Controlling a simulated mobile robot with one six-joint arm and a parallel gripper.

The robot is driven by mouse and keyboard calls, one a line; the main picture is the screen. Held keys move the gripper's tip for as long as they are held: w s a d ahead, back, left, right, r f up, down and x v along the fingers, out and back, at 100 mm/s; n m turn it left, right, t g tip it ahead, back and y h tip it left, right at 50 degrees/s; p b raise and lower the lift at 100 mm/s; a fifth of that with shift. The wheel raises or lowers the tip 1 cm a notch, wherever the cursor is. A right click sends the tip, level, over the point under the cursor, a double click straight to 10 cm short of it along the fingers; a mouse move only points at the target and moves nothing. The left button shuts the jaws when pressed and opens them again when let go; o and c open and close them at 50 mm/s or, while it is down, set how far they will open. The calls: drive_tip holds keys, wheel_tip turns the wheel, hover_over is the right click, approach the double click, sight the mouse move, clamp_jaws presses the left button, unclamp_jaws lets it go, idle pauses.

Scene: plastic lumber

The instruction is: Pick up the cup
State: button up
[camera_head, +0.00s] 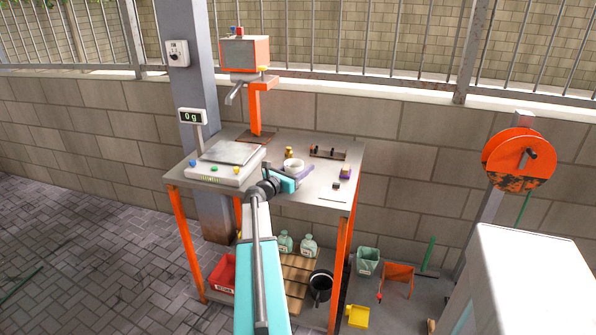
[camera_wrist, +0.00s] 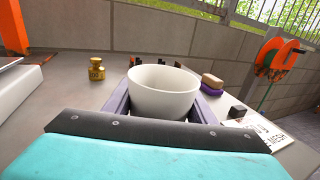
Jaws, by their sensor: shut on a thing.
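A white cup (camera_head: 293,166) is on or just above the grey metal table (camera_head: 268,205), near its middle. My gripper (camera_head: 297,171) reaches it from the front and is shut on it. In the wrist view the cup (camera_wrist: 163,92) is upright, with purple-grey fingers (camera_wrist: 164,104) on its left and right sides. The cup's base is hidden behind the gripper body, so I cannot tell whether it touches the table.
A scale (camera_head: 230,158) reading 0 g stands left of the cup. A brass weight (camera_wrist: 97,69) is behind left, and a brush or sponge on a purple base (camera_wrist: 212,86) is at right. An orange machine (camera_head: 246,55) stands at the back edge. The table's front right is mostly clear.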

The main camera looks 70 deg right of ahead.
drive_tip(key=shift+r, duration=0.15)
drive_tip(key=shift+r, duration=0.85)
drive_tip(key=shift+a+r, duration=0.15)
drive_tip(key=shift+r, duration=0.7)
drive_tip(key=s+a, duration=0.2)
drive_tip(key=a, duration=0.2)
drive_tip(key=s+a+b, duration=0.1)
drive_tip(key=s+a, duration=0.1)
drive_tip(key=a, duration=0.2)
drive_tip(key=s+a+r, duration=0.1)
drive_tip(key=s+a, duration=0.1)
drive_tip(key=a, duration=0.2)
drive_tip(key=shift+b, duration=0.3)
drive_tip(key=shift+s+a+r+p, duration=0.1)
drive_tip(key=shift+r+p, duration=0.15)
drive_tip(key=shift+p, duration=0.6)
drive_tip(key=a+p, duration=0.1)
drive_tip(key=p, duration=0.3)
drive_tip(key=shift+s+a, duration=0.35)
drive_tip(key=shift+s, duration=0.05)
drive_tip(key=shift+a+f, duration=0.1)
